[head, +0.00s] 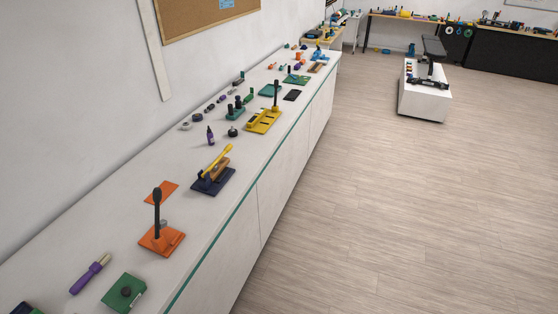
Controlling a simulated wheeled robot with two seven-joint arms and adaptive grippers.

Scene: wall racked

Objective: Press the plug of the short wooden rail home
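No thing in the head view can be told for sure as the short wooden rail, and its plug cannot be made out. A wood-coloured block (217,171) sits on a navy base (208,187) beside a slanted yellow lever on the long white counter. A small flat wood-coloured piece (317,67) lies farther back on the same counter; its details are too small to tell. Neither of my grippers is in view.
The white counter (130,215) runs along the left wall, with an orange base (161,240) bearing a black upright lever, a green block (124,293), a purple-handled tool (89,274) and a yellow base (263,121). The wooden floor (400,200) is clear; a white pedestal (424,101) stands beyond.

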